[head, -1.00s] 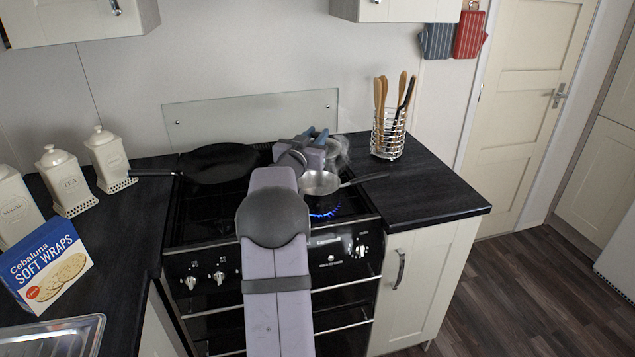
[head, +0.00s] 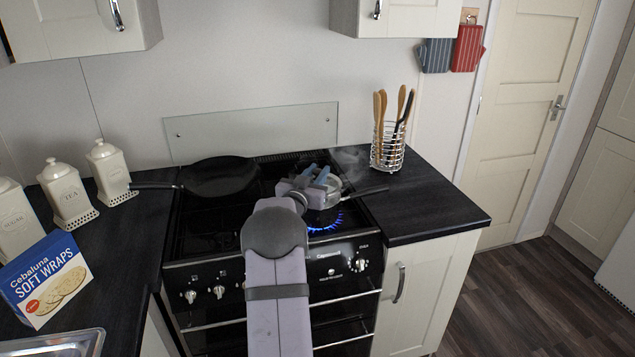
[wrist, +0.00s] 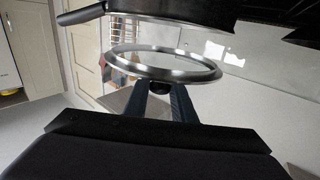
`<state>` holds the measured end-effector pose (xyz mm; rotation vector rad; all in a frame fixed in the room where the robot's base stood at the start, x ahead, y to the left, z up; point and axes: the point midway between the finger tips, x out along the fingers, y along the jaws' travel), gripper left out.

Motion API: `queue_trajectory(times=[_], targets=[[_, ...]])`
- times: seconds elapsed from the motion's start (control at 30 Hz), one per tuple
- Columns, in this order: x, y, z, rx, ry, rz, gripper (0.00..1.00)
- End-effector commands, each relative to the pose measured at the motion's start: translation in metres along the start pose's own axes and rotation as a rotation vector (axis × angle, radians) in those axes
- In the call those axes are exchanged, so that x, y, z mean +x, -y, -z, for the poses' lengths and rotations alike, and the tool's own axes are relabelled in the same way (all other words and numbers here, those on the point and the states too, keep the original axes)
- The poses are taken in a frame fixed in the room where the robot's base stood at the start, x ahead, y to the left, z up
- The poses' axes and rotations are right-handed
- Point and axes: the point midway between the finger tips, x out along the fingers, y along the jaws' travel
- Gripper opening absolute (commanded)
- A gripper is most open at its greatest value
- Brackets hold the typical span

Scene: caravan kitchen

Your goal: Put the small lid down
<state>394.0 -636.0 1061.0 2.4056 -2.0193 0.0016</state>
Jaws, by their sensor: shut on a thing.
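The small lid is clear glass with a metal rim, seen in the head view (head: 333,186) and in the wrist view (wrist: 205,76). My gripper (head: 319,176) is shut on the lid's knob; its blue fingers also show in the wrist view (wrist: 161,88). The lid is over the saucepan on the front right burner. The pan's handle (head: 365,192) points right. The wrist view, which looks turned over, shows a gap between the lid and the pan (wrist: 150,14). My arm and the lid hide most of the pan in the head view.
A blue flame (head: 326,222) burns under the saucepan, and steam rises behind it. A black frying pan (head: 220,178) sits at the back left of the hob.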

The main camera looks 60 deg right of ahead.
Motion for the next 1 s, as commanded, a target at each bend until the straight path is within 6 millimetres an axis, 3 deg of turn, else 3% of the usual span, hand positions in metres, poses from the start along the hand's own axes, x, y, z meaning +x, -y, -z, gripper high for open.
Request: queue_trajectory(times=[0.23, 0.83, 0.87, 0.9, 0.93, 1.0], targets=[[0.0, 0.0, -0.028, -0.001, 0.001, 0.0, 0.0], [0.0, 0.0, -0.039, 0.001, -0.001, 0.0, 0.0], [0.0, 0.0, -0.04, 0.0, 0.001, 0.0, 0.26], [0.0, 0.0, -0.039, 0.0, 0.001, 0.0, 0.35], [0.0, 0.0, -0.039, 0.0, 0.001, 0.0, 0.42], [0.0, 0.0, -0.039, 0.0, 0.001, 0.0, 0.42]])
